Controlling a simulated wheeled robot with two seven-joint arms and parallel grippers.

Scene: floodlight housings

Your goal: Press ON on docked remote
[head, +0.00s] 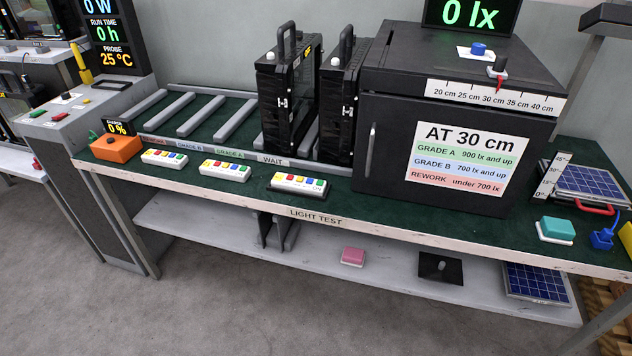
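Three white remotes with coloured buttons lie in a row along the front edge of the green bench (420,212). The rightmost remote (299,184) sits in a dark cradle and has small lettering by its buttons that looks like ON at the right end. The middle remote (225,170) and the left remote (164,158) lie on the bench with no dark cradle visible. Neither of my grippers is in view, and nothing touches the remotes.
Two black floodlight housings (284,95) stand upright behind the remotes, beside a black test box (385,155). An orange unit (116,147) stands left of the remotes. A teal block (556,229) and a blue plug (604,238) lie at the right. A shelf (215,241) runs below.

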